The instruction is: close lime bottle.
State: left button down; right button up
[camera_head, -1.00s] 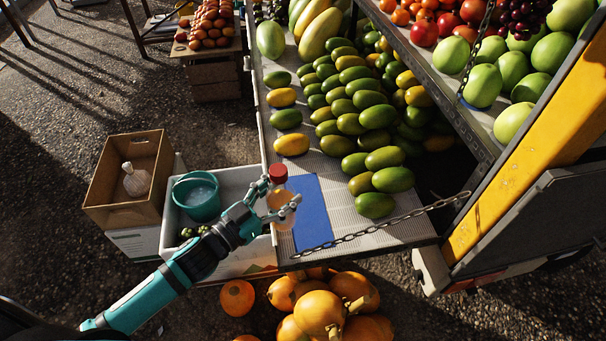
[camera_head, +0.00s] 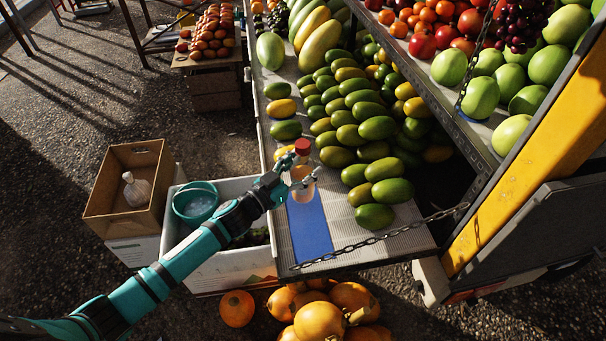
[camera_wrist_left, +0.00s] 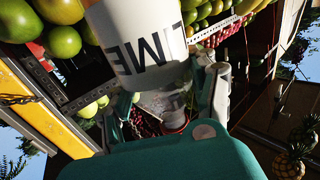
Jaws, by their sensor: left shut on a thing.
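The lime bottle (camera_head: 303,192) is a pale bottle with a red cap (camera_head: 303,147) at its top. I cannot tell whether the cap is fully closed. My left gripper (camera_head: 297,178) is shut around the bottle's body, over the upper part of the blue mat (camera_head: 312,236). In the left wrist view the bottle's white label (camera_wrist_left: 140,45) reads LIME and fills the upper middle, with the gripper's fingers on either side. My right gripper is not in view.
Green mangoes (camera_head: 374,217) lie piled right of the bottle. A chain (camera_head: 385,236) hangs across the shelf's front. A white crate (camera_head: 232,268) with a teal bucket (camera_head: 195,205) and a cardboard box (camera_head: 108,215) stand left. Pumpkins (camera_head: 320,322) lie below the front edge.

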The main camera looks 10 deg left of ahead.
aim_at(303, 176)
pick_arm(q)
jog(key=shift+f, duration=1.55)
jog(key=shift+f, duration=0.1)
jog(key=shift+c, duration=1.8)
grip_release()
jog(key=shift+f, duration=0.1)
jog(key=shift+r, duration=0.3)
jog(key=v, duration=1.2)
jog(key=shift+b, duration=0.4)
jog(key=shift+s+f, duration=0.1)
jog(key=shift+f, duration=0.05)
